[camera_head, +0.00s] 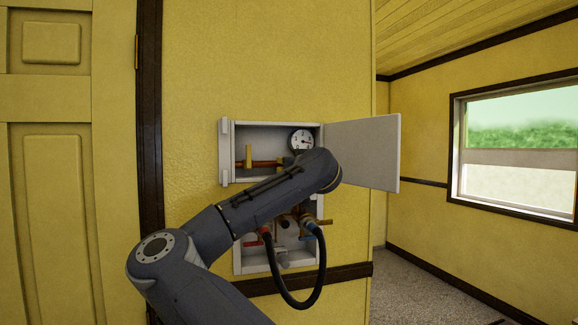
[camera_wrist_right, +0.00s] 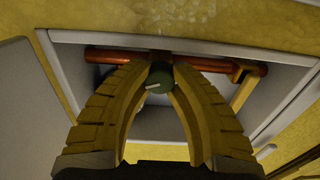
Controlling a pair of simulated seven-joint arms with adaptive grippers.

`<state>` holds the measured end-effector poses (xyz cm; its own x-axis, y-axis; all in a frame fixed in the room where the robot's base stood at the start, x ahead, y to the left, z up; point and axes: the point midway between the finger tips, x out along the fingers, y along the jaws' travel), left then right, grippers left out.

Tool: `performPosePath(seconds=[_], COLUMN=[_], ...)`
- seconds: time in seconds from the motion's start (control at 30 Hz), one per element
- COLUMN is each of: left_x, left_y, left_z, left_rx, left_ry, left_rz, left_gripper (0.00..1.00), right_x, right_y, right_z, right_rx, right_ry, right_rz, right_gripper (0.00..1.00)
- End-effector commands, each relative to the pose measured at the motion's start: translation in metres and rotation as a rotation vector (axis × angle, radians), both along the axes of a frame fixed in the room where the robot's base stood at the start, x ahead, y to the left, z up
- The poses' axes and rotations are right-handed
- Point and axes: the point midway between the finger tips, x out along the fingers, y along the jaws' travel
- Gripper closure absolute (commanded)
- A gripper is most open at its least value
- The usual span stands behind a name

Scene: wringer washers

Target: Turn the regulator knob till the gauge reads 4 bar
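The round white gauge (camera_head: 301,140) is in the upper right of the open wall cabinet in the head view. Its dark needle shows, but its numbers are too small to read. The dark green regulator knob (camera_wrist_right: 160,78), with a white pointer line aimed left, shows in the right wrist view. My right gripper (camera_wrist_right: 161,72) has its two curved yellow fingers closed in on the knob's two sides and seems to hold it. In the head view my arm covers the knob and the gripper. My left gripper is not in view.
The upper cabinet (camera_head: 229,155) has its grey door (camera_head: 362,152) swung open to the right. A red pipe (camera_wrist_right: 105,56) runs behind the knob. A lower box (camera_head: 240,262) holds valves and a looping black hose (camera_head: 322,277). A window (camera_head: 520,150) is at the far right.

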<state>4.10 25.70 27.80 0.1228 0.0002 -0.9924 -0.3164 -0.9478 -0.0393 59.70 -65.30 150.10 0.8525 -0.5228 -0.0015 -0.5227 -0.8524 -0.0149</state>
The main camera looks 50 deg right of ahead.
Motion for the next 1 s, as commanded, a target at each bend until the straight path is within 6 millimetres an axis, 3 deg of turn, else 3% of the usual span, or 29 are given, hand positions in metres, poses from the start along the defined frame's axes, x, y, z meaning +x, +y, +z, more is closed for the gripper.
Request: performPosePath(seconds=[0.1,0.33,0.7,1.0], left_x=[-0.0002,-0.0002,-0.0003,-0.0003], left_y=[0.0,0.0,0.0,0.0], left_z=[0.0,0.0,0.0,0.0], left_rx=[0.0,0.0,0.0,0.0], left_ry=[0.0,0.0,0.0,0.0], left_rz=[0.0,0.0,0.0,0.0], left_gripper=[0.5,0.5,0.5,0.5], right_x=[0.0001,-0.0001,-0.0008,-0.0012], right_y=[0.0003,0.0005,-0.0002,-0.0004], right_z=[0.0006,0.0016,0.003,0.004], right_rx=[-0.001,0.009,0.262,0.315], right_ry=[-0.001,-0.01,-0.169,-0.205], right_rz=[0.0,0.001,0.0,0.0], right_gripper=[1.0,1.0,1.0,1.0])
